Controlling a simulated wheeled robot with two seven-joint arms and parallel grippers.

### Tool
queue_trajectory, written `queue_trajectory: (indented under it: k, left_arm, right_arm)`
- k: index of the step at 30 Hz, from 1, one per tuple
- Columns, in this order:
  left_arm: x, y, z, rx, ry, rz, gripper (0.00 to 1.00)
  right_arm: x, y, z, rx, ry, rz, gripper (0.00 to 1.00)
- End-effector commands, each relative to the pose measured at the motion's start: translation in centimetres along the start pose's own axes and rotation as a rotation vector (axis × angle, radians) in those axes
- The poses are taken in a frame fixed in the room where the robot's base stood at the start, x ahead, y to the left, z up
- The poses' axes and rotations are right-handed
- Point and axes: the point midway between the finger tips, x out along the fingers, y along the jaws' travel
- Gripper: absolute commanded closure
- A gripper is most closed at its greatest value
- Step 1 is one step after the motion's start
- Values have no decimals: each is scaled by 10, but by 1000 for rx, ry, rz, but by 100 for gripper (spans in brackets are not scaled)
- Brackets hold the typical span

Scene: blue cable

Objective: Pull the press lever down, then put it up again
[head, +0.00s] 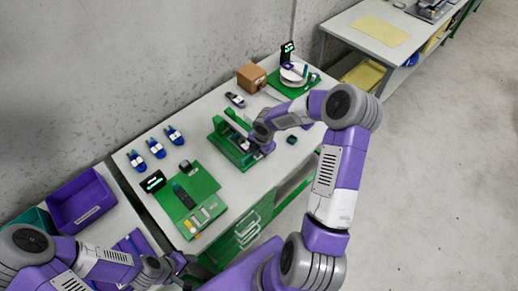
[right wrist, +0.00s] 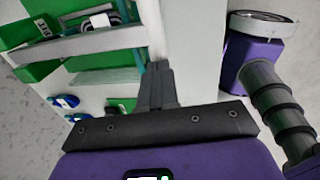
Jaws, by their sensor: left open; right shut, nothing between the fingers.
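The press (head: 222,126) is a green frame on the white table, in the middle of the head view. A green bar (head: 238,120) runs along its top; I cannot tell whether it is the lever. My right gripper (head: 264,151) is at the press's right side, and my wrist hides part of it. In the right wrist view my right gripper (right wrist: 158,82) is shut and empty, beside the right end of a pale grey bar (right wrist: 100,41) over green parts. Contact is unclear. My left gripper (head: 184,262) is open, low at the left near the table's front edge.
A green board (head: 172,207) with devices lies left of the press, with several blue items (head: 156,148) behind it. A brown box (head: 251,77) and a green mat (head: 273,80) with a round white dish are behind right. A small dark green block (head: 292,139) lies right.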

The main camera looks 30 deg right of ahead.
Motion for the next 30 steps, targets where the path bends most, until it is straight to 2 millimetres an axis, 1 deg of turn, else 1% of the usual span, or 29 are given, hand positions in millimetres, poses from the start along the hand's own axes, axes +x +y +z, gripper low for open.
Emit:
queue_trajectory:
  k: [5,10,11,15,18,21,25,30]
  left_arm:
    - [-18,7,1,0,0,0,52]
    - [-40,15,2,0,0,0,52]
    - [-38,14,2,0,1,0,52]
    - [-41,16,2,0,0,0,52]
    - [-44,17,2,0,0,0,52]
    - [-46,17,2,0,0,0,52]
    - [-48,18,2,0,0,0,52]
    - [-48,18,2,0,0,0,52]
  right_arm:
    - [-22,4,-2,-5,0,1,100]
    - [-48,8,-4,-12,0,3,100]
    - [-55,7,-3,-9,-3,5,100]
    - [-88,7,-3,-9,-3,4,100]
    - [-107,6,-3,-9,-2,3,100]
    - [-122,6,-3,-8,-1,2,100]
    - [-134,6,-4,-10,0,1,100]
    - [-138,6,-4,-11,2,1,100]
